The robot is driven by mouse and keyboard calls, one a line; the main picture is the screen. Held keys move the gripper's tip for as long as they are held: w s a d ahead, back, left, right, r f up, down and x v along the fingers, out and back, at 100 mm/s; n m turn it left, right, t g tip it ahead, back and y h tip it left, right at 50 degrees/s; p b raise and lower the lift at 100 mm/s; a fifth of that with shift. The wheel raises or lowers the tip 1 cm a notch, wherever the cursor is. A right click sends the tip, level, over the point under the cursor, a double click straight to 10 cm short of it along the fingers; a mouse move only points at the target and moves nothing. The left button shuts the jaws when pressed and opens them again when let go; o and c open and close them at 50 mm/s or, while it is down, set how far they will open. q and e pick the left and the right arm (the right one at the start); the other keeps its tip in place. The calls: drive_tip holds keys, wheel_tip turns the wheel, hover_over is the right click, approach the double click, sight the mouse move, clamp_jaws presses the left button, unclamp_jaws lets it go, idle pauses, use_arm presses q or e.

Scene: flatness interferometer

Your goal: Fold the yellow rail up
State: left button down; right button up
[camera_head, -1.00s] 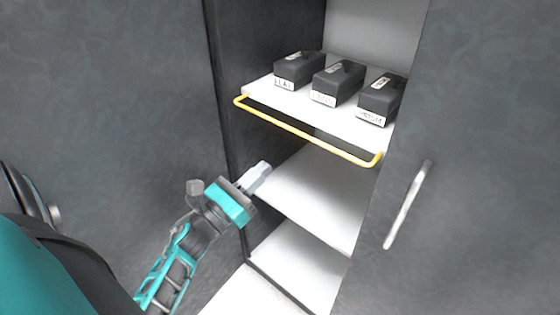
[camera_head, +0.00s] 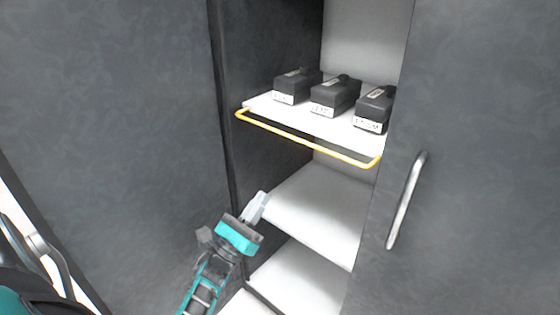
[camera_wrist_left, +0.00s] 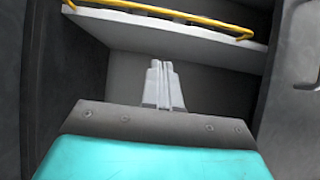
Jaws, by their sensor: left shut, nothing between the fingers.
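The yellow rail (camera_head: 300,137) runs along the front of the upper white shelf (camera_head: 330,121), sitting low at the shelf's front edge. It also shows at the top of the left wrist view (camera_wrist_left: 165,14). My left gripper (camera_head: 262,196) is below the rail, in front of the cabinet opening near the middle shelf. Its fingers (camera_wrist_left: 163,88) are together and empty, pointing up toward the shelf, apart from the rail. My right gripper is not in view.
Several black labelled cases (camera_head: 335,95) stand on the upper shelf behind the rail. A middle shelf (camera_head: 320,215) and a lower shelf (camera_head: 300,278) are bare. A grey door with a metal handle (camera_head: 407,200) stands at the right, and a dark panel (camera_head: 120,130) at the left.

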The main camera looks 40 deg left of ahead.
use_arm(q)
drive_tip(key=s+r+p+x, duration=0.1)
drive_tip(key=r+p+x, duration=0.1)
drive_tip(key=x, duration=1)
drive_tip(key=shift+r, duration=0.3)
drive_tip(key=shift+p, duration=0.35)
